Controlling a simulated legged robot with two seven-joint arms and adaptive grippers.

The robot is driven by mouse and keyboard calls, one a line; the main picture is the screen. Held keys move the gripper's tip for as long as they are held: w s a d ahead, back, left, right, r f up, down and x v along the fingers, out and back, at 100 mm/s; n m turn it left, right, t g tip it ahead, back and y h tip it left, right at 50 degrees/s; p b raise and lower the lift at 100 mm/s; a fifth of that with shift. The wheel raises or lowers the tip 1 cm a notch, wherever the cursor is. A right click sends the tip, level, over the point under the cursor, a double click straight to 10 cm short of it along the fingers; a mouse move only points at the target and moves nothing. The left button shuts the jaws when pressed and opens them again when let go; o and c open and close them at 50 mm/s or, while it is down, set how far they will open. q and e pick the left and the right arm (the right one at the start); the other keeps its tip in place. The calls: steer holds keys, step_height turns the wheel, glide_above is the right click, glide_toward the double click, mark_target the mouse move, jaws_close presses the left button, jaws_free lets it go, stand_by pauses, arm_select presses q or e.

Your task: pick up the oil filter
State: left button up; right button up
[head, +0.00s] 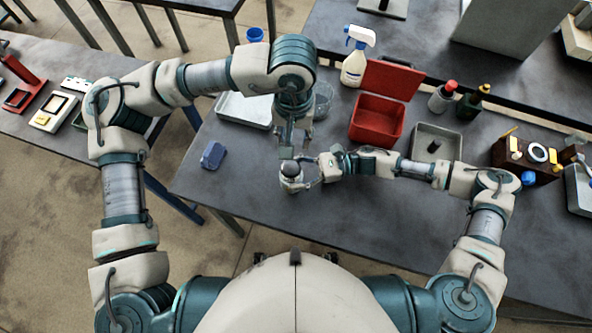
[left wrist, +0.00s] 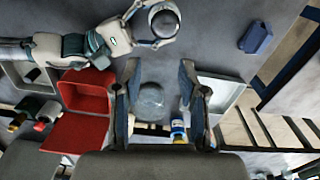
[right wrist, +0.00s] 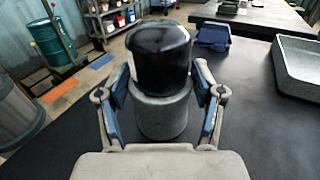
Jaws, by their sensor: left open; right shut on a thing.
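The oil filter (right wrist: 161,62) appears to be the cylinder with a glossy black upper part above a speckled grey lower part (right wrist: 163,116); I cannot tell whether these are one piece. It is upright between the fingers of my right gripper (right wrist: 162,98), which is shut on it. The oil filter also shows near the table's front edge in the head view (head: 291,171) and at the top of the left wrist view (left wrist: 164,20). My left gripper (head: 292,153) is open and empty, pointing down just behind and above the filter. Its spread fingers (left wrist: 160,78) show in the left wrist view.
A blue block (head: 213,155) lies near the table's left edge. The front right of the table (head: 400,220) is bare.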

mark_target(295, 166)
arm_select(q)
steer(key=shift+d, duration=0.15)
steer(key=shift+d, duration=0.35)
steer(key=shift+o, duration=1.2)
steer(key=shift+d, duration=0.15)
steer(key=o, duration=0.4)
steer(key=shift+f+n, duration=0.2)
steer(key=shift+n, duration=0.1)
steer(key=shift+o, duration=0.9)
steer(key=shift+f+n, duration=0.3)
steer(key=shift+n, duration=0.2)
steer(key=f+n, duration=0.2)
steer(key=f, duration=0.1)
steer(key=f+n, duration=0.2)
steer(key=f, duration=0.1)
steer(key=a+f+n, duration=0.1)
steer(key=f, duration=0.3)
steer(key=shift+s+a+n, duration=0.1)
steer(key=shift+n, duration=0.3)
steer(key=shift+f, duration=2.55)
